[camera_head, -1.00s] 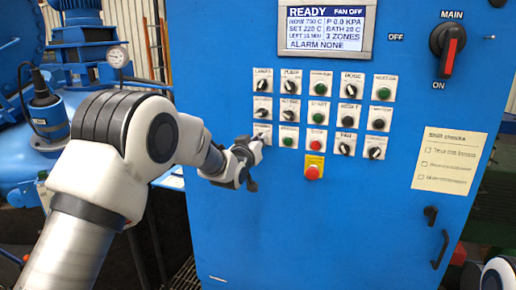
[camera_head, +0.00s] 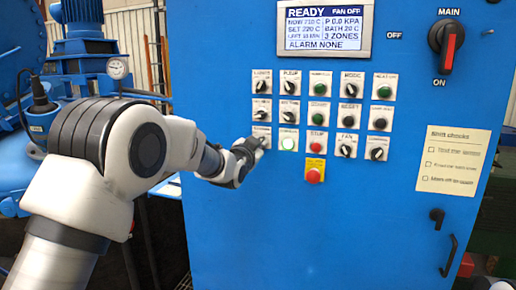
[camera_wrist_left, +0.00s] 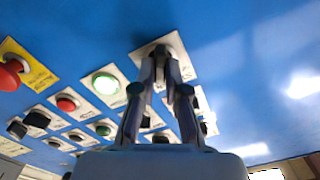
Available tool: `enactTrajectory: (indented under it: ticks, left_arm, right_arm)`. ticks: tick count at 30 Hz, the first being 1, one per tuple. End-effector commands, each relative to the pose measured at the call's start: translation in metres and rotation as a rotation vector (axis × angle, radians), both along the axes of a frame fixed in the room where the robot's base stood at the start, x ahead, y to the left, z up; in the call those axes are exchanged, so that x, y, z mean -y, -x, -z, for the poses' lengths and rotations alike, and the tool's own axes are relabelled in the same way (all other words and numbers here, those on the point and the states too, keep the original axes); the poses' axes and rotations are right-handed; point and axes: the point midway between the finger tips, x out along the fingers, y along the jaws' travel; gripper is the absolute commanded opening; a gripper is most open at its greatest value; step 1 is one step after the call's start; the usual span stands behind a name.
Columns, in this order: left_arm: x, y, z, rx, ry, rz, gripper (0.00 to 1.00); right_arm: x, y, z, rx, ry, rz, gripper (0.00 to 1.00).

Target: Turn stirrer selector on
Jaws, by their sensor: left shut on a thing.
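The selector at the left end of the bottom row has a pale plate (camera_head: 261,130) and a small dark knob; its label is too small to read. My left gripper (camera_head: 260,143) is at this selector, coming from the lower left, and covers most of the knob. In the left wrist view the gripper (camera_wrist_left: 160,56) is shut on the selector knob, with the pale plate (camera_wrist_left: 178,48) around it. The knob's exact angle is hidden by the fingers. The green lamp (camera_head: 289,141) beside it is lit bright; it also glows in the left wrist view (camera_wrist_left: 106,84).
Several selectors, buttons and lamps sit close by on the blue cabinet (camera_head: 240,225), including the red stop button (camera_head: 317,147) and the emergency button (camera_head: 313,176). The display (camera_head: 325,25) is above, the main switch (camera_head: 447,42) at upper right. Blue machinery stands left.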

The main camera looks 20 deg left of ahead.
Motion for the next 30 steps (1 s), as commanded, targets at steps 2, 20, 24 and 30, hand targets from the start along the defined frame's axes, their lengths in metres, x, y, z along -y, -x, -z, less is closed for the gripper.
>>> enactTrajectory:
  ticks: [2,20,24,30]
  left_arm:
    - [0.0,0.0,0.001,-0.002,-0.014,0.0,0.0]
    - [0.0,0.0,0.001,-0.001,-0.023,0.0,0.38]
    - [0.0,0.0,0.0,-0.001,-0.023,0.0,0.38]
    - [0.0,0.011,-0.001,0.001,-0.022,0.0,0.38]
  right_arm:
    - [0.0,0.0,0.001,0.0,0.0,0.0,0.4]
    - [0.0,0.0,0.002,0.0,0.0,0.0,0.4]
    - [0.0,0.0,0.001,0.0,0.0,0.0,0.4]
    - [0.0,0.0,0.001,0.0,0.0,0.0,0.4]
